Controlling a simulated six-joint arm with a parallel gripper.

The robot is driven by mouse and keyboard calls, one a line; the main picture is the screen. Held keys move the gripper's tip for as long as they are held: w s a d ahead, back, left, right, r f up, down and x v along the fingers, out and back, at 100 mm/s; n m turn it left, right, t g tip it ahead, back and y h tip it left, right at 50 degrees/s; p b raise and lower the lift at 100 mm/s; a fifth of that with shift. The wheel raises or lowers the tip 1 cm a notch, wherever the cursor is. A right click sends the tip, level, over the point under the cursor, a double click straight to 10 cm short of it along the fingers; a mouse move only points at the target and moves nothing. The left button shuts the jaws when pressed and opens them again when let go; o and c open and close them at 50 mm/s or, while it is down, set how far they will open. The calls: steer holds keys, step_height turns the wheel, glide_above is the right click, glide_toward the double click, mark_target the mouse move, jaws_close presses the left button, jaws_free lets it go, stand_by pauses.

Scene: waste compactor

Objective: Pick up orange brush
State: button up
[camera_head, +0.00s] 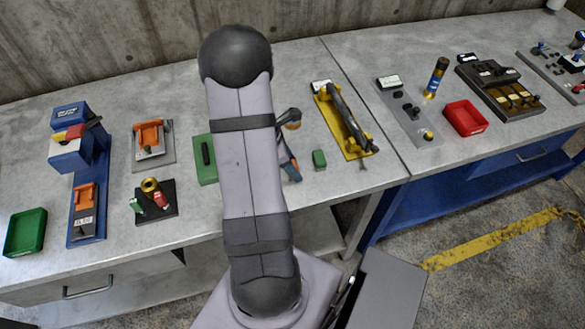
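I cannot pick out an orange brush for certain. A dark part with an orange edge (289,164) shows just right of my arm, above the bench. A rounded copper-coloured and dark part (290,119) shows just above it. My upper arm covers most of both, so I cannot tell whether they belong to my gripper, the brush or another tool. No fingertips can be made out clearly. Whether my gripper is open or shut, or holds anything, is hidden.
The grey bench (360,188) carries a green tray (26,233), a blue stand (88,190), an orange device (150,138), a yellow fixture (344,125), a small green block (319,159) and a red tray (465,118). A concrete wall (130,35) stands behind.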

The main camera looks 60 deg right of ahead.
step_height(320, 180, up, 10)
steer(key=shift+r, duration=0.1)
stand_by(0.6)
